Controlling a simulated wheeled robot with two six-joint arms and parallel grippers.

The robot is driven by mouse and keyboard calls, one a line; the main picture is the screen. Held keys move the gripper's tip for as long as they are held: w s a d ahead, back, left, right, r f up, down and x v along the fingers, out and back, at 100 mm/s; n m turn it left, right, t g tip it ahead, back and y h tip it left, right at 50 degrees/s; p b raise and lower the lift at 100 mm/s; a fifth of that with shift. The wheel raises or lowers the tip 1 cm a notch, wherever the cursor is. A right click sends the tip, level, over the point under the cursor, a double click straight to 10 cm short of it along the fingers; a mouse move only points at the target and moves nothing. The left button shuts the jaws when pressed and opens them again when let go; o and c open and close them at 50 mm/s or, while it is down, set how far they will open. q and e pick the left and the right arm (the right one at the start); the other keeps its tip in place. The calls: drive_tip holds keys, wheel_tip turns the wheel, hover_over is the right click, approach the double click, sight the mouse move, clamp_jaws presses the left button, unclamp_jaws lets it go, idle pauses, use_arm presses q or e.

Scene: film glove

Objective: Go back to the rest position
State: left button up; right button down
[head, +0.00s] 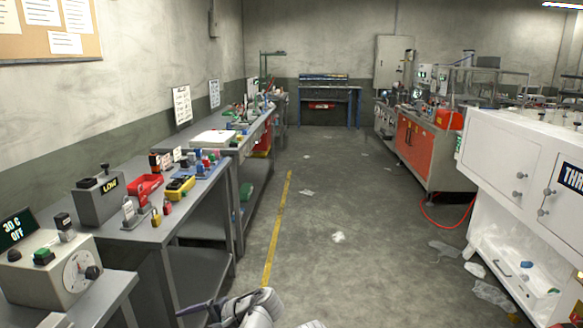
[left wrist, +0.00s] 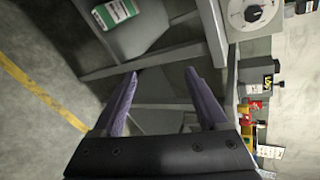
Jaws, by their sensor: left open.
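My left gripper (head: 190,312) shows at the bottom edge of the head view, in the aisle beside the left workbench. Its two purple fingers also show in the left wrist view (left wrist: 162,95), spread apart with nothing between them. Behind the fingers in that view is the grey frame of a bench with a lower shelf (left wrist: 150,65). I see no contact between the fingers and the bench. My right gripper is not in view.
Left workbenches carry a dial box (head: 48,275), a LOW box (head: 100,198) and a red holder (head: 145,188). White cabinet (head: 500,150) stands right. The aisle with its yellow line (head: 277,230) is mostly clear, with scattered litter (head: 338,237).

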use_arm(q)
drive_tip(key=s+d+f+n+g+h, duration=0.1)
drive_tip(key=s+d+f+h, duration=0.45)
drive_tip(key=d, duration=0.35)
drive_tip(key=s+d+f+g+h, duration=0.1)
drive_tip(key=s+d+f+h, duration=0.45)
drive_tip(key=d, duration=0.35)
wheel_tip(320, 180, up, 13)
drive_tip(key=p, duration=1.3)
drive_tip(key=shift+s+d+f+n, duration=0.2)
drive_tip(key=shift+s+d+n, duration=0.15)
drive_tip(key=shift+s, duration=0.1)
